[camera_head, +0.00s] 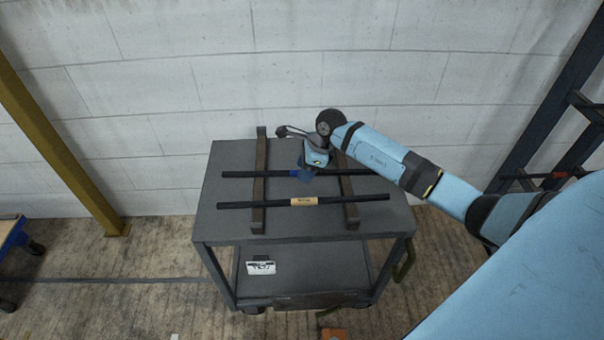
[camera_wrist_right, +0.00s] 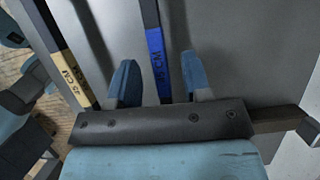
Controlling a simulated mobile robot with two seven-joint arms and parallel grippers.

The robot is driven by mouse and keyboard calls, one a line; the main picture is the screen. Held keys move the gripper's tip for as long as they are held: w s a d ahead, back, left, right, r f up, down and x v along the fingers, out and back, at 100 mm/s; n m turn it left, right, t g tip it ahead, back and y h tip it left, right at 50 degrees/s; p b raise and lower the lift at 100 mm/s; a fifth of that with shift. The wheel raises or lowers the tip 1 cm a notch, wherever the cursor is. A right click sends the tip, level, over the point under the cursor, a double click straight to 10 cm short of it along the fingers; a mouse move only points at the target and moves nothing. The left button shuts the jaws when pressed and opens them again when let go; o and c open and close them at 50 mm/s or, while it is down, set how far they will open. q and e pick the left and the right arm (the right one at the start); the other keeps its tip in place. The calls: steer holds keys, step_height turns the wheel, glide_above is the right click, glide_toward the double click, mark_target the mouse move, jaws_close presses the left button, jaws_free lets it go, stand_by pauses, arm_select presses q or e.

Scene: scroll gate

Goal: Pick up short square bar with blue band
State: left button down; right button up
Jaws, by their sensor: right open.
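The bar with the blue band (camera_head: 299,174) lies across two supports on a grey cart, behind a second dark bar. My right gripper (camera_head: 306,170) is above it at the band and partly covers the bar. In the right wrist view, the blue band (camera_wrist_right: 156,52) runs between the two spread fingers of the right gripper (camera_wrist_right: 160,75), with a gap on both sides. The fingers are open and hold nothing. I cannot tell how far their tips are above or beside the bar. My left gripper is not in view.
The second bar with a tan band (camera_head: 304,201) lies parallel in front. Two supports (camera_head: 259,185) (camera_head: 350,212) stand on the cart (camera_head: 225,226). A white block wall (camera_head: 200,80) is close behind. A yellow post (camera_head: 60,140) stands left.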

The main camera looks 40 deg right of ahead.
jaws_close()
steer(key=shift+r, duration=0.15)
